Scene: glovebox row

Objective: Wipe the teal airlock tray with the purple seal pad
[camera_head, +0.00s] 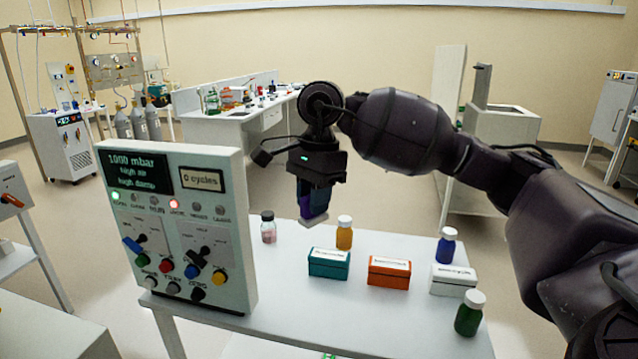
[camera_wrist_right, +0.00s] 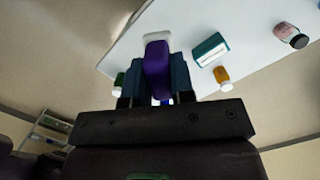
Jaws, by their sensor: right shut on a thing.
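My right gripper (camera_head: 314,200) is shut on the purple seal pad (camera_head: 319,202), above the far edge of the white table. The pad has a purple body and a pale end pointing down. In the right wrist view the purple pad (camera_wrist_right: 157,75) sits between the two fingers (camera_wrist_right: 158,88), its pale end outward. It appears clear of the table. I cannot make out a teal airlock tray; the only teal thing on the table is a small labelled box (camera_head: 328,265), right of and nearer than the gripper. My left gripper is not in view.
On the table (camera_head: 370,325) are a control panel (camera_head: 185,235) at left, a pink vial (camera_head: 268,230), an orange bottle (camera_head: 344,235), an orange box (camera_head: 388,272), a white box (camera_head: 453,281), a blue bottle (camera_head: 446,248) and a green bottle (camera_head: 468,316). The front middle is bare.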

